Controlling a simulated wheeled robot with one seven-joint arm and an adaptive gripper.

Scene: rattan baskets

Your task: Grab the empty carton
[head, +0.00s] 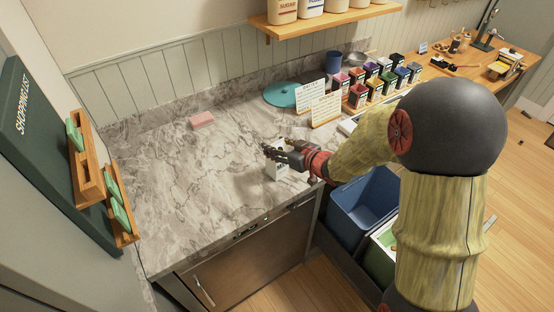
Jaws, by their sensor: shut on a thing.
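My gripper (281,154) is over the front right part of the marble counter, at the end of my yellow arm.
A pink block (202,119) and a teal disc (284,94) lie farther back on the marble counter (190,185). Two cards (326,108) and several coloured boxes (358,96) stand at right. A blue bin (362,203) is below the counter's right edge. The left counter is clear.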

